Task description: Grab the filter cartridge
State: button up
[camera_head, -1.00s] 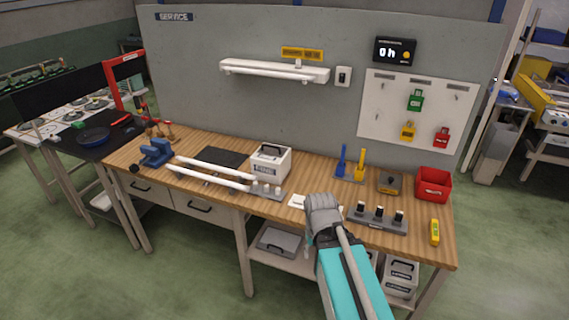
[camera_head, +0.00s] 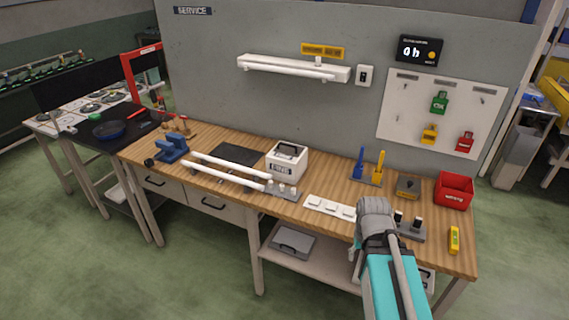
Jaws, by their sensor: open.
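No object is readable as the filter cartridge by label; I cannot tell which one it is. Candidates are the small dark-topped cylinders (camera_head: 418,222) standing in a grey rack (camera_head: 411,235) at the front right of the bench, and the pale short cylinders (camera_head: 281,187) in a holder at the bench's middle. My gripper (camera_head: 374,206) is seen from behind, over the bench's front edge, between a white strip with square pads (camera_head: 314,202) and the grey rack. It hides the rack's left part. Its fingertips are hidden by its own body; nothing shows held in it.
On the wooden bench (camera_head: 235,207) stand a white labelled box (camera_head: 287,160), two white tubes (camera_head: 228,171), a blue vice (camera_head: 172,148), blue and yellow tools (camera_head: 369,166), a red bin (camera_head: 454,190) and a yellow device (camera_head: 454,240).

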aim_at(287, 162)
jog(key=z, duration=0.1)
jog(key=i, duration=1)
jog(key=u, duration=0.1)
